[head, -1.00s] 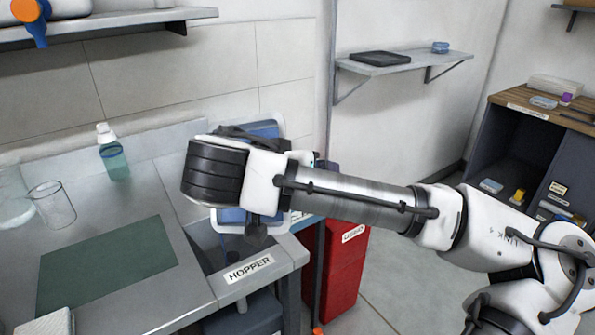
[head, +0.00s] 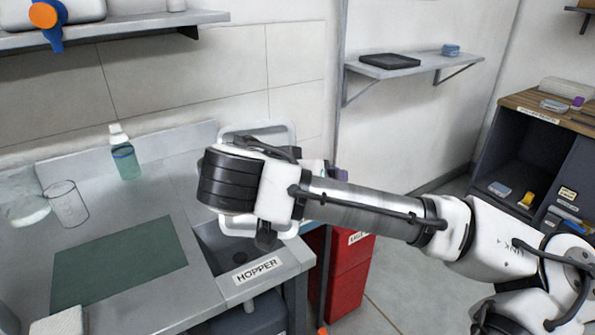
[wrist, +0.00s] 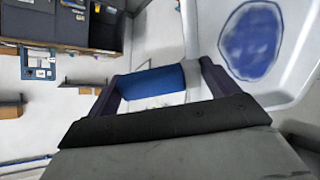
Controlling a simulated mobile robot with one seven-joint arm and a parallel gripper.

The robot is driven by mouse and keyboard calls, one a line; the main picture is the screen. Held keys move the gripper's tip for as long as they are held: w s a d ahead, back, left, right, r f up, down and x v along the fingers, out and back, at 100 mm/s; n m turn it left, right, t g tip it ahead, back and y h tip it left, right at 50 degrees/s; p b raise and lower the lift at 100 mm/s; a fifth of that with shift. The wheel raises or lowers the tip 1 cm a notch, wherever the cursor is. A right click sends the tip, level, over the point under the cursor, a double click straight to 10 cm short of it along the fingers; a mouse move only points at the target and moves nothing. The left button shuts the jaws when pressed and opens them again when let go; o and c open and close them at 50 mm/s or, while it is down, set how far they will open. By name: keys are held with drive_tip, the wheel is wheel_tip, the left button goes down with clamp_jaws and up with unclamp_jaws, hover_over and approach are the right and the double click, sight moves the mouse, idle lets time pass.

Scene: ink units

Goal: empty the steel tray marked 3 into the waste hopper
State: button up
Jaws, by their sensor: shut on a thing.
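My gripper (wrist: 163,80) is shut on a blue grip (wrist: 150,80) beside the pale tray (wrist: 292,50). In the wrist view the tray fills the upper right, with a dark blue patch (wrist: 250,40) on its inner face. In the head view the tray (head: 288,131) is steeply tilted, above and behind the hopper (head: 224,262); my wrist hides its middle, and my gripper's fingers are hidden there. No number shows on the tray. The hopper is a sunken opening in the bench with a HOPPER label on its front edge.
A green mat (head: 120,262), a clear beaker (head: 68,205) and a capped bottle (head: 125,158) are on the bench left of the hopper. A red bin (head: 346,280) stands to the right. A wall shelf (head: 415,66) and a dark cabinet (head: 520,165) are further right.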

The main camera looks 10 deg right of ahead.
drive_tip(key=w+d+f+g+y+p, duration=0.3)
drive_tip(key=f+g+y+p, duration=0.1)
drive_tip(key=f+p, duration=0.2)
drive_tip(key=w+d+f+g+y+p, duration=0.3)
drive_tip(key=f+g+y+p, duration=0.1)
drive_tip(key=f+p, duration=0.2)
drive_tip(key=shift+w+d+f+p, duration=0.2)
drive_tip(key=shift+w+f+p, duration=0.05)
drive_tip(key=shift+p, duration=0.25)
idle(0.4)
